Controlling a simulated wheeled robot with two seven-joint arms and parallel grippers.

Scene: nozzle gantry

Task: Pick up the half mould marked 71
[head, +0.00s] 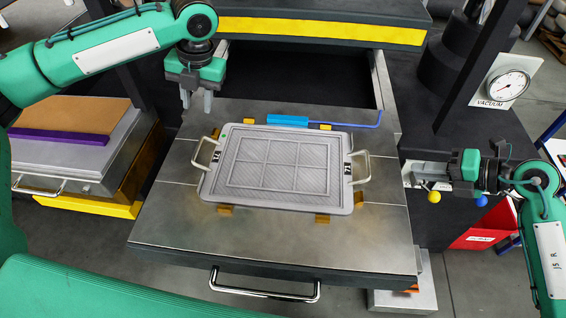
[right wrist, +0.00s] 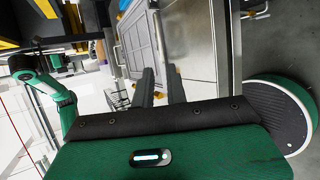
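The grey half mould (head: 283,205) lies flat on a metal table. It is a ribbed rectangular plate with a raised rim and dark labels that look like 71 near its two ends. A pale handle stands out at its left (head: 200,152) and another at its right (head: 365,168). My left gripper (head: 196,102) points down, open and empty, above the table behind and left of the left handle. My right gripper (head: 408,173) points left, to the right of the right handle and apart from it. Its fingers (right wrist: 160,75) are apart and empty in the right wrist view, with the mould (right wrist: 143,45) beyond.
Yellow-brown blocks (head: 322,218) sit around the mould. A blue bar (head: 288,121) lies behind it. A pull handle (head: 264,291) runs along the table's front. The table (head: 180,222) is bare at front left. A vacuum gauge (head: 507,85) stands behind my right arm.

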